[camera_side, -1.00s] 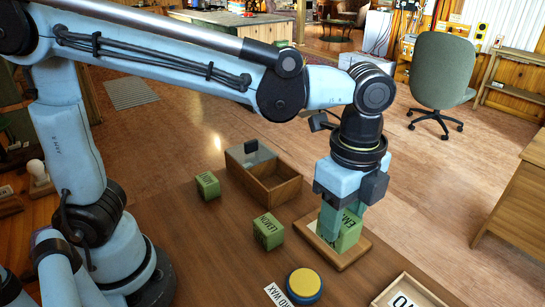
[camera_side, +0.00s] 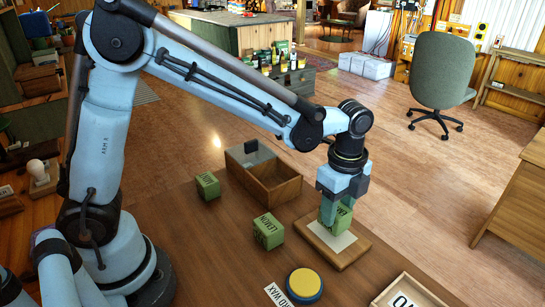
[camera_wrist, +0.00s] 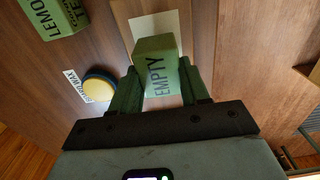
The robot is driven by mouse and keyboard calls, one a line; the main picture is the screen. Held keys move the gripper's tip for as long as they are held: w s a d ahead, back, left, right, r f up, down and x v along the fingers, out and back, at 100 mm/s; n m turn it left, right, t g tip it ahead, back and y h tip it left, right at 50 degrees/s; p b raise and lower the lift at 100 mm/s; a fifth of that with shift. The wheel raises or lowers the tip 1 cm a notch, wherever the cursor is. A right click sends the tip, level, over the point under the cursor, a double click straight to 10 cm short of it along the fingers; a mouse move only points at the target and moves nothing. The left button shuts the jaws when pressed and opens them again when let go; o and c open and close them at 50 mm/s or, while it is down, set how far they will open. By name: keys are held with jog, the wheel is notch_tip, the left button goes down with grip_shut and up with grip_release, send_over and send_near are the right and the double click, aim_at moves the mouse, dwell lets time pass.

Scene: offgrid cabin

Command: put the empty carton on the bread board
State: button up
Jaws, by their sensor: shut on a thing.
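My gripper (camera_side: 334,212) is shut on a green carton (camera_side: 344,216), with a finger on each side of it. In the wrist view the carton (camera_wrist: 155,62) shows the word EMPTY, between the gripper's fingers (camera_wrist: 160,88). The bread board (camera_side: 351,258) is a light wooden board with a pale label on it, at the table's far right edge. The carton is over the board's far part in the side view. The board also shows behind the carton in the wrist view (camera_wrist: 200,45). Whether the carton's underside touches the board is hard to tell.
A green lemon carton (camera_side: 268,231) stands left of the board, and another green carton (camera_side: 207,186) farther back. An open wooden box (camera_side: 285,192) stands behind the board. A yellow-and-blue tin (camera_side: 304,284) and a labelled tray (camera_side: 408,294) are nearer the front.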

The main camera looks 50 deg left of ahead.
jog(key=shift+f, duration=1.05)
jog(key=shift+f, duration=0.15)
jog(key=o, duration=1)
